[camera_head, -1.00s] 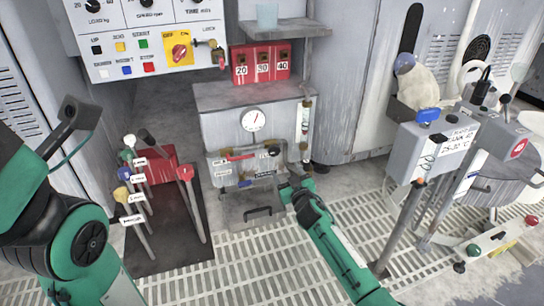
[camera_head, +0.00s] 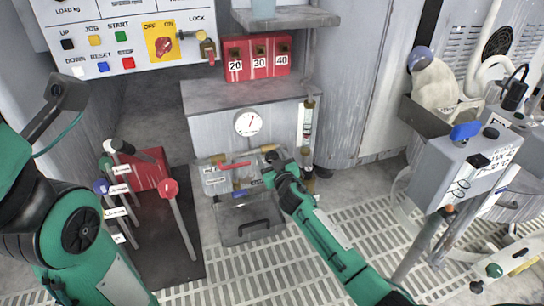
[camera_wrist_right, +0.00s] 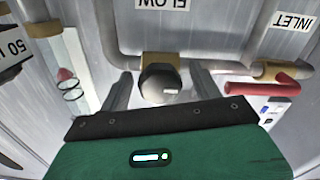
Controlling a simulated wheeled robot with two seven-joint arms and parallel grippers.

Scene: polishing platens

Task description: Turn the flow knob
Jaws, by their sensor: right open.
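The flow knob (camera_wrist_right: 160,83) is a dark rounded knob with a small pale mark, on a brass-coloured fitting below the FLOW label (camera_wrist_right: 162,4) in the right wrist view. My right gripper (camera_wrist_right: 161,82) is open, with one grey finger on each side of the knob. Gaps show between fingers and knob, and I see no grip on it. In the head view my right gripper (camera_head: 277,161) reaches the right end of the pipe panel (camera_head: 215,183), and the knob (camera_head: 273,155) shows just beyond it. My left arm (camera_head: 82,235) shows at the left; its gripper is not seen.
A red valve handle (camera_wrist_right: 274,89) sits right of the knob, near the INLET label (camera_wrist_right: 293,20). A clear flow tube (camera_wrist_right: 70,72) stands to its left. A round gauge (camera_head: 248,122) is above the panel. Several levers (camera_head: 125,195) stand at the left.

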